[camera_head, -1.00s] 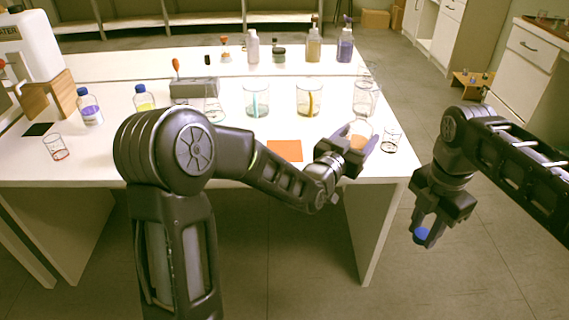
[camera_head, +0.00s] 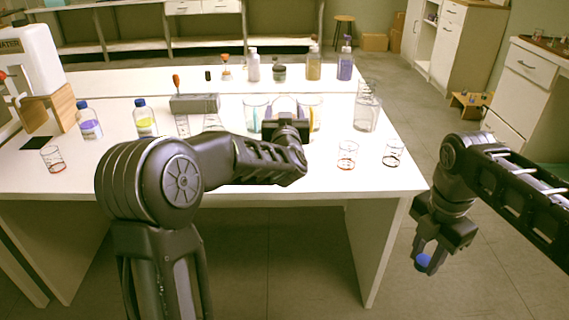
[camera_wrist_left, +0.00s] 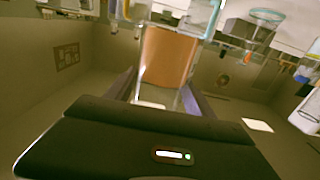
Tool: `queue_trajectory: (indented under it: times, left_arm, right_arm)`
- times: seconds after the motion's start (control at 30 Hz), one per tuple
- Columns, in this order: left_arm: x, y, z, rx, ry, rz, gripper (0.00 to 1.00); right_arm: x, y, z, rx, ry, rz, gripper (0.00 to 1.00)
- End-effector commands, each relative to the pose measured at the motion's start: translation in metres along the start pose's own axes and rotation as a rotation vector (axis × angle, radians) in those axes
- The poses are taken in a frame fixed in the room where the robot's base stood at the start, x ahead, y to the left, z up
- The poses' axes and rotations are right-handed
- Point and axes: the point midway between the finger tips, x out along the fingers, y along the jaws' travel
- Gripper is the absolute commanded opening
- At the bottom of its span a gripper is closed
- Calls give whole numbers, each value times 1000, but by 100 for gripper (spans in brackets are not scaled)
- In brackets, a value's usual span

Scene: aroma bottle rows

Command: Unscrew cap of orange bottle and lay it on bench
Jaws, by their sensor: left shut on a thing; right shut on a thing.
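My left gripper is over the bench (camera_head: 255,197), in front of the beakers. My right gripper (camera_head: 427,258) is shut on a blue cap (camera_head: 423,262), low at the right, beyond the bench's right edge and above the floor. The bottle's mouth is not clearly visible.
Glass beakers with blue (camera_head: 253,115) and yellow (camera_head: 316,116) contents stand close behind my left gripper. Small glasses (camera_head: 347,155) (camera_head: 393,153) stand near the right edge. Blue-capped bottles with purple (camera_head: 89,122) and yellow (camera_head: 145,119) labels stand at left.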

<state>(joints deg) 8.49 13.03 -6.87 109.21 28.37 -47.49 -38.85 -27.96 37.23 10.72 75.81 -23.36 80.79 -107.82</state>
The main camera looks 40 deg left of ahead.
Motion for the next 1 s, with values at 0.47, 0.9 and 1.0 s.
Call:
queue_trajectory:
  times: [0.47, 0.9, 1.0]
  left_arm:
    - [1, 0, 61, 1, 2, 0, 0]
    - [1, 0, 80, 1, 1, 0, 0]
    - [1, 0, 93, 1, 1, 1, 0]
  right_arm:
    - [14, 0, 0, 0, 0, 0, 0]
    - [19, 0, 0, 0, 0, 0, 0]
    - [22, 0, 0, 0, 0, 0, 0]
